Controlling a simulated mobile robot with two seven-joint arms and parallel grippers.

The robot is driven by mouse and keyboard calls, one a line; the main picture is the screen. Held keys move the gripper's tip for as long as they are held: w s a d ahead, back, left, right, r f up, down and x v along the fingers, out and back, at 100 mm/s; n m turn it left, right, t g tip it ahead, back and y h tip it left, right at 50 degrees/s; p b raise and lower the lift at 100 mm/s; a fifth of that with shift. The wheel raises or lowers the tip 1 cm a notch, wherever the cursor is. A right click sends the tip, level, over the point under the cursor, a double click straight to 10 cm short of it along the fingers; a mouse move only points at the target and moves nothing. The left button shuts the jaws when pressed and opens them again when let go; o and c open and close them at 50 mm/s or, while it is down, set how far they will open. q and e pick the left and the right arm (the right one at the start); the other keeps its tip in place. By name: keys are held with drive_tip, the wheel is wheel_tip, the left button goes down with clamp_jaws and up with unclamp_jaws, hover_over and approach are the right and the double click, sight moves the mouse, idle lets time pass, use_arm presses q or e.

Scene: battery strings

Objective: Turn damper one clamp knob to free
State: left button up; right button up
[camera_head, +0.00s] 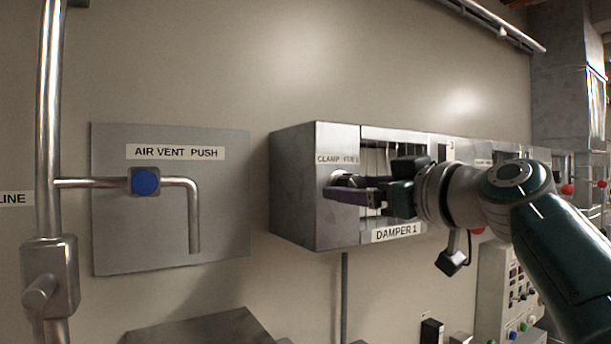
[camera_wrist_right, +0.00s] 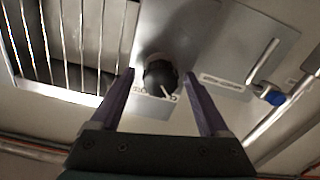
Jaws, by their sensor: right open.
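The damper one box (camera_head: 294,190) is a grey metal box on the wall, with a "DAMPER 1" label (camera_head: 397,232) below its slatted opening. The clamp knob (camera_wrist_right: 160,76) is dark and round on the box face, under a "CLAMP" label (camera_head: 337,159) that is partly hidden. My right gripper (camera_head: 335,188) is open in front of the knob. In the right wrist view its two purple fingers (camera_wrist_right: 160,88) stand on either side of the knob, with visible gaps; I cannot tell how deep they reach. My left gripper is not in view.
An "AIR VENT PUSH" panel (camera_head: 222,208) with a blue button (camera_head: 145,181) and bent pipe is on the wall to the left. A vertical pipe (camera_head: 49,120) stands at far left. A control panel (camera_head: 497,285) with coloured buttons is at lower right. The wall above the box is clear.

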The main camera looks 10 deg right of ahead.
drive_tip(key=shift+w, duration=0.15)
clamp_jaws()
idle(0.6)
